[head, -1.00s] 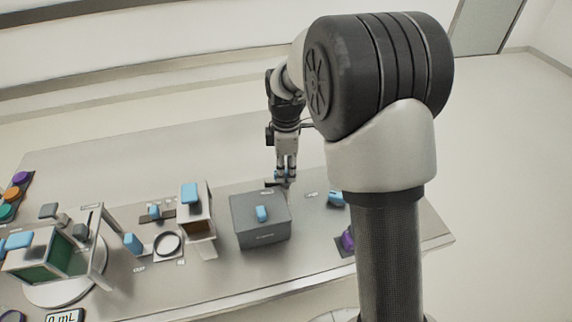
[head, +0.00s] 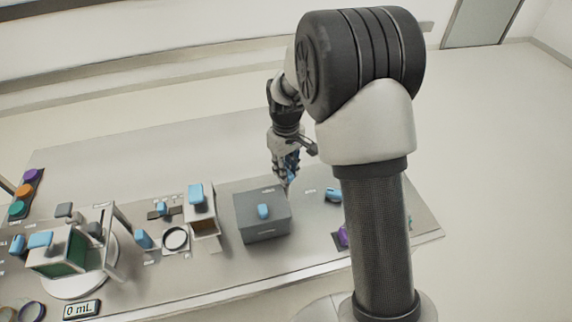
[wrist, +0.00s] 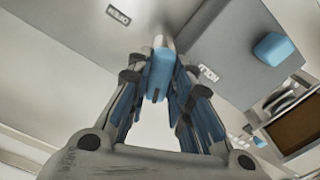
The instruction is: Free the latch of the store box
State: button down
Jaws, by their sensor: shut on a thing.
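The store box (head: 262,229) is a grey box on the bench with a blue knob (head: 263,212) on its closed-looking lid. Its lid also shows in the wrist view (wrist: 225,45), with the knob (wrist: 271,49) at the right. My gripper (head: 287,184) is at the box's back right corner, pointing down and tilted. In the wrist view its fingers (wrist: 157,88) are shut on a blue handle (wrist: 158,72) with a grey end, beside the box edge. I take this to be the latch; its pivot is hidden, so I cannot tell whether it is free.
Left of the box stands a small open-fronted case (head: 203,212) with a blue top handle, and a dark ring (head: 175,239). To the right are a blue item (head: 333,195) and a purple item (head: 343,236). A readout (head: 81,310) says 0 mL. The bench behind is clear.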

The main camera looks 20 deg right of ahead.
jog(key=shift+m+p, duration=0.65)
jog(key=shift+m, duration=1.65)
jog(key=c, duration=1.4)
grip_release()
jog(key=shift+c, duration=0.2)
notch_tip(320, 180, up, 12)
